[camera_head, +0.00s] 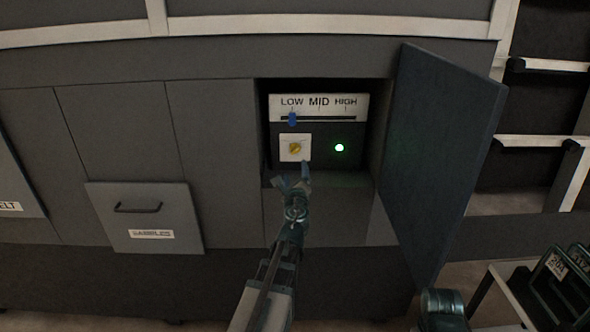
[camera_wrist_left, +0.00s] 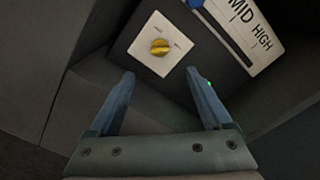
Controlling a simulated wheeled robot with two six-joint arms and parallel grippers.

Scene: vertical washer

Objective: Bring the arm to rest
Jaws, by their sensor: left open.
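My left gripper (camera_head: 292,181) is open and empty in front of the control panel, just below the yellow knob (camera_head: 295,148) on its white plate. In the left wrist view, the gripper (camera_wrist_left: 158,85) shows its two fingers spread apart, with the yellow knob (camera_wrist_left: 160,47) beyond them and not touched. A blue slider (camera_head: 292,118) stands under LOW on the white scale (camera_head: 318,101). A green light (camera_head: 339,148) is lit to the right of the knob. My right gripper is not in view.
The panel sits in a recess whose dark door (camera_head: 437,150) stands open to the right of my arm. A drawer front with a handle (camera_head: 138,208) is at the left. A cart with dark bins (camera_head: 560,285) stands at the lower right, and shelves (camera_head: 545,140) are behind.

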